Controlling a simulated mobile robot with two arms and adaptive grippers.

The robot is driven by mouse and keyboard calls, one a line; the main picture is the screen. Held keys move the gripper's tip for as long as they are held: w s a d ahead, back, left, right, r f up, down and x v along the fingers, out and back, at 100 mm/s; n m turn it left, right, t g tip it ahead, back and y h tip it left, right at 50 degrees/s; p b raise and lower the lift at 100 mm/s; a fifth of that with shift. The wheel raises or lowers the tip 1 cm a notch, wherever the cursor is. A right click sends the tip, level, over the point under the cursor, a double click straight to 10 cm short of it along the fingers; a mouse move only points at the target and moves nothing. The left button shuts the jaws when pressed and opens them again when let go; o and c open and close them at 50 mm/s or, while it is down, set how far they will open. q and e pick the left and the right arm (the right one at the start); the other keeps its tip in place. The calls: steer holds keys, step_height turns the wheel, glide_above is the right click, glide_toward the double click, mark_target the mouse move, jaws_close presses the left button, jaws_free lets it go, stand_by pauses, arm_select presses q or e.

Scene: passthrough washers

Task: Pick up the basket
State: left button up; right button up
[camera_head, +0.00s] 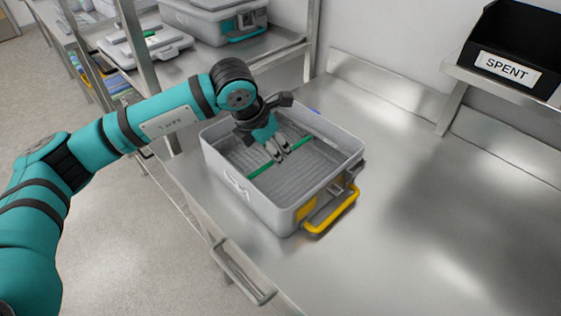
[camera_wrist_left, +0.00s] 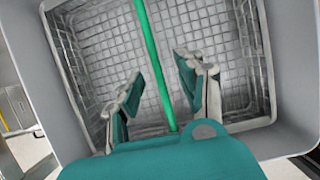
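A grey mesh basket (camera_head: 312,165) sits inside a light grey open container (camera_head: 240,200) on the steel table. A thin green bar (camera_head: 260,169) crosses the basket. In the left wrist view, the basket (camera_wrist_left: 105,45) fills most of the picture and the green bar (camera_wrist_left: 149,50) runs between my fingers. My left gripper (camera_head: 277,155) points down inside the container's opening, over the bar. Its fingers are apart, one on each side of the bar, as the left wrist view (camera_wrist_left: 160,72) shows. Contact with the bar cannot be told. My right gripper is not in view.
The container has a yellow handle (camera_head: 335,212) at its front right. A black bin labelled SPENT (camera_head: 515,50) stands on a raised shelf at the right. A rack with other grey containers (camera_head: 214,20) is behind at the left. The table (camera_head: 430,220) is clear to the right.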

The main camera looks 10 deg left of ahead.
arm_select(q)
steer(key=shift+d+f, duration=0.1)
steer(key=shift+f, duration=0.15)
steer(key=shift+w+f, duration=0.15)
steer(key=p+x, duration=0.1)
steer(key=x, duration=0.3)
steer(key=shift+w+f+p, duration=0.15)
steer(key=shift+w+p, duration=0.25)
steer(key=shift+w, duration=0.1)
steer(key=shift+f, duration=0.2)
jaws_close()
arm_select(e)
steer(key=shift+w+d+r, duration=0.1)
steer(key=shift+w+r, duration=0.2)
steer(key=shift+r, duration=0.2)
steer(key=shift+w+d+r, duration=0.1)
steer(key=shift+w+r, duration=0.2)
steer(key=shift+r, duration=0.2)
arm_select(q)
steer(key=shift+w+r, duration=0.1)
